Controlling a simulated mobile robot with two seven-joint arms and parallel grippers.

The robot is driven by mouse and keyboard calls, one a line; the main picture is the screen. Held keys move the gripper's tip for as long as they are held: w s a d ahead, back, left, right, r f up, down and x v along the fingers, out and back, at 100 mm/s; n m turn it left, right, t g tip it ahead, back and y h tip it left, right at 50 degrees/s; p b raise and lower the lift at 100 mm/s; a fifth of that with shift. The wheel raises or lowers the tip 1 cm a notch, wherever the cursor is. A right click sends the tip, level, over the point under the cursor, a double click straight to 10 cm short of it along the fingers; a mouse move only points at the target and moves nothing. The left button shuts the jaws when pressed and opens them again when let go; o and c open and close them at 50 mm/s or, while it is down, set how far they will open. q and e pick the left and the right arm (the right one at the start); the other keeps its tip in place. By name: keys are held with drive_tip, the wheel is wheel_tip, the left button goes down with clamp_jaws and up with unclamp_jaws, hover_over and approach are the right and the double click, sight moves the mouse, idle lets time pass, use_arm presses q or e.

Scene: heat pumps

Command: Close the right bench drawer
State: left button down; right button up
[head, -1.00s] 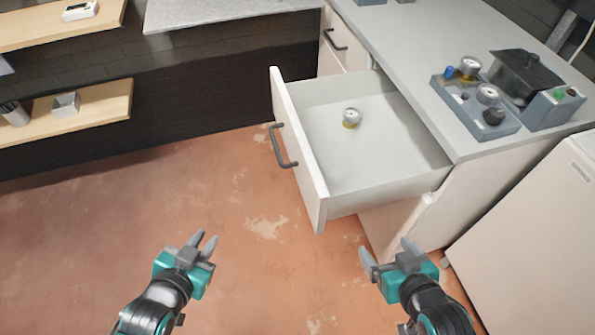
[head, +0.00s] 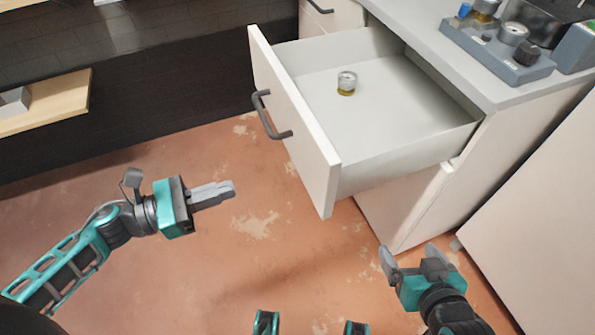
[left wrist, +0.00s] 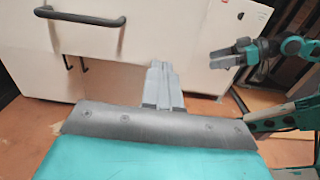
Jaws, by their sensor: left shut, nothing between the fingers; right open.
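The right bench drawer (head: 375,120) is pulled far out of the bench. Its white front (head: 293,125) carries a dark bar handle (head: 268,115). A small round gauge (head: 347,83) lies inside the drawer. My left gripper (head: 228,191) is shut and empty, left of and below the drawer front, apart from it. In the left wrist view its fingers (left wrist: 163,85) are together, with a white front and dark handle (left wrist: 80,18) beyond them. My right gripper (head: 410,258) is open and empty, low in front of the bench cabinet, below the drawer.
The grey benchtop (head: 440,60) holds a tray of gauges and knobs (head: 500,45). A white cabinet (head: 540,210) stands at the right. A wooden shelf (head: 50,105) is at the far left. The reddish floor (head: 200,265) left of the drawer is clear.

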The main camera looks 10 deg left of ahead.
sight(307, 165)
use_arm(q)
drive_tip(key=x, duration=1.3)
drive_tip(key=shift+r, duration=0.1)
drive_tip(key=shift+w+d, duration=0.2)
drive_tip(key=shift+d, duration=0.1)
use_arm(e)
drive_tip(key=shift+s+d+r, duration=0.1)
